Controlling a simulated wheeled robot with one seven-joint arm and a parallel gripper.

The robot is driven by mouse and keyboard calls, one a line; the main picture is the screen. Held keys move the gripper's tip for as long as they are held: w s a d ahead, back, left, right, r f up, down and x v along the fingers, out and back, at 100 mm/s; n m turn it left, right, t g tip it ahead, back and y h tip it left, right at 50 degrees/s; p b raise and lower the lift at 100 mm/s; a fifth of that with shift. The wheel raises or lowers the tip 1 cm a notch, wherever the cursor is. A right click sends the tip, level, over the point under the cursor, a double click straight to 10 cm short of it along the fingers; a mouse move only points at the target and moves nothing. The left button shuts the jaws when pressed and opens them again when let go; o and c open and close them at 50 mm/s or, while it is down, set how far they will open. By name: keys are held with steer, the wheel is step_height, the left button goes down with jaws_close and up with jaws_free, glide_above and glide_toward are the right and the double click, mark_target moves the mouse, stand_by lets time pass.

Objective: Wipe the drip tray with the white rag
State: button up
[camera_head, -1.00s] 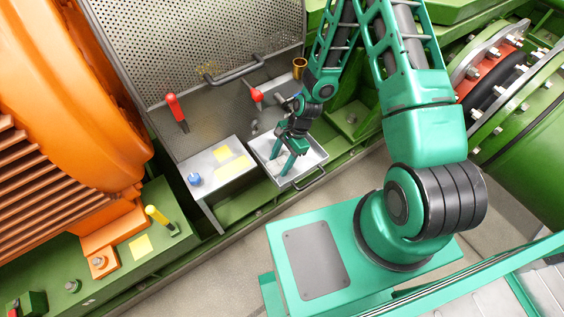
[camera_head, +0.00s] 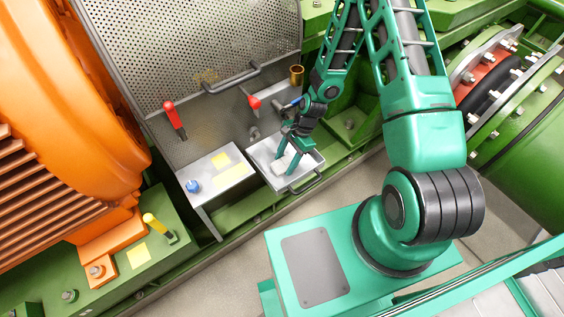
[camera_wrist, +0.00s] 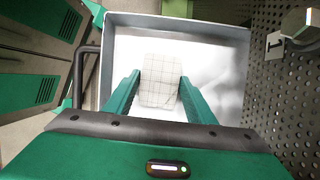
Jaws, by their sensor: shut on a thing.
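The drip tray (camera_head: 264,155) is a shallow pale metal tray with a bar handle on its front side, below the perforated panel. In the wrist view the tray (camera_wrist: 228,32) shows from above, with a mostly bare white floor. The white rag (camera_wrist: 160,82) is a small checked cloth pad with rounded corners. My gripper (camera_wrist: 158,92) is shut on the rag, with one finger on each side of it. In the head view my gripper (camera_head: 285,163) reaches down into the tray with the rag (camera_head: 280,168) at its fingertips. I cannot tell whether the rag touches the tray floor.
A grey shelf with yellow labels and a blue knob (camera_head: 193,186) adjoins the tray on the left. Red-handled levers (camera_head: 173,113) and a brass cup (camera_head: 297,75) are behind. The perforated panel (camera_wrist: 292,110) stands close at right in the wrist view.

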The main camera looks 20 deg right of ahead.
mark_target(275, 169)
steer(key=shift+w+d, duration=0.4)
steer(key=shift+d, duration=0.9)
steer(key=shift+w+d, duration=0.45)
steer(key=shift+d, duration=0.8)
steer(key=shift+w+d, duration=0.4)
steer(key=shift+d, duration=0.9)
steer(key=shift+s+a+f, duration=0.1)
steer(key=shift+s+a, duration=0.55)
steer(key=shift+a, duration=1.3)
steer(key=shift+s+a+r, duration=0.1)
steer(key=shift+s+a, duration=0.6)
steer(key=shift+a, duration=1.25)
steer(key=shift+s+a+f, duration=0.1)
steer(key=shift+s+a, duration=0.55)
steer(key=shift+a, duration=1.3)
steer(key=shift+w+r, duration=0.1)
steer(key=shift+r, duration=2.95)
steer(key=shift+d, duration=0.1)
